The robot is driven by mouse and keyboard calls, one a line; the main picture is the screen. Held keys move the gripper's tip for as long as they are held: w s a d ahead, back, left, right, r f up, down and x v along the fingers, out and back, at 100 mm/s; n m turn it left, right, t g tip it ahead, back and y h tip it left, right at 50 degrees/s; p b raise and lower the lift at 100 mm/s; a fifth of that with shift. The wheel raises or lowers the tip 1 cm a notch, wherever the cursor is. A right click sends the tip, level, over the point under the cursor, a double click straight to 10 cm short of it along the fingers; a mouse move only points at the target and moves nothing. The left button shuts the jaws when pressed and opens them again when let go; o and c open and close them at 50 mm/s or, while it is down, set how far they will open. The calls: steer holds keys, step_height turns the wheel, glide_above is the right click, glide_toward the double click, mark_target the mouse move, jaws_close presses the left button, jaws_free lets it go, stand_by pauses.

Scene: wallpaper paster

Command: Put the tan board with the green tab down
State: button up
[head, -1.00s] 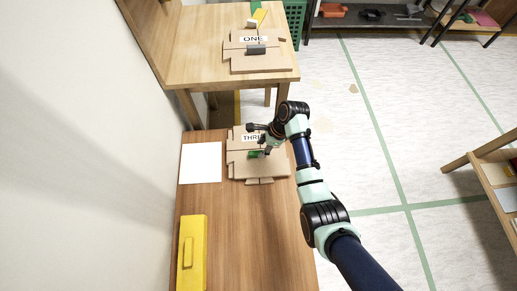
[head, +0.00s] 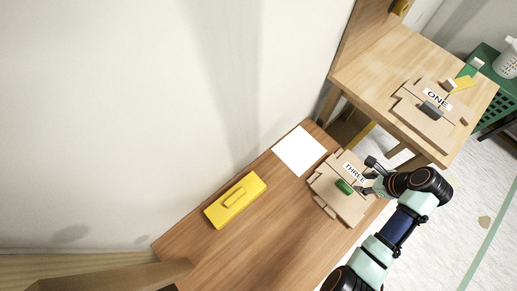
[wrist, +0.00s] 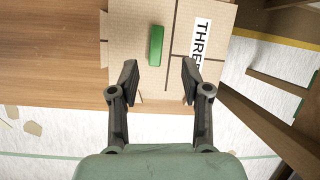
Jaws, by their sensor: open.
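The tan board (head: 346,208) with the green tab (head: 344,187) lies flat on the lower wooden table, labelled THREE. In the wrist view the board (wrist: 130,45) fills the top middle, with the green tab (wrist: 156,46) standing on it left of the label. My gripper (head: 370,178) is at the board's right side in the head view. In the wrist view my gripper (wrist: 158,75) is open and empty, its two fingers apart over the board's near edge, with the green tab ahead of them and not between them.
A white sheet (head: 299,151) lies beside the board, and a yellow block with a handle (head: 235,201) sits further left on the table. A higher table (head: 390,60) holds a board labelled ONE (head: 415,112). Bare wood (head: 270,240) lies in front.

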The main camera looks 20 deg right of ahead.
steer(key=w+a+r+n+t+h, duration=0.1)
steer(key=w+a+r+n, duration=0.35)
steer(key=a, duration=0.25)
steer(key=w+a+r+n+t+h, duration=0.1)
steer(key=w+a+r+n, duration=0.2)
steer(key=w+a+n, duration=0.4)
steer(key=w+a+r+n+t+h, duration=0.1)
steer(key=w+a+r+n+t, duration=0.15)
steer(key=a+n, duration=0.4)
steer(key=s+a+r+n+t, duration=0.1)
steer(key=a+r+n, duration=0.4)
steer(key=a, duration=0.5)
steer(key=s+a+r+n+t+y, duration=0.1)
steer(key=s+a+r+n+t, duration=0.1)
steer(key=a+r+n, duration=0.4)
steer(key=a+r+t, duration=0.1)
steer(key=a+r, duration=0.1)
steer(key=a, duration=0.1)
steer(key=shift+s+a+r+y, duration=0.2)
steer(key=shift+a+r+y, duration=0.1)
steer(key=shift+a+r, duration=0.1)
steer(key=shift+r, duration=0.1)
step_height(320, 180, up, 41)
steer(key=p, duration=4.1)
steer(key=shift+d, duration=0.15)
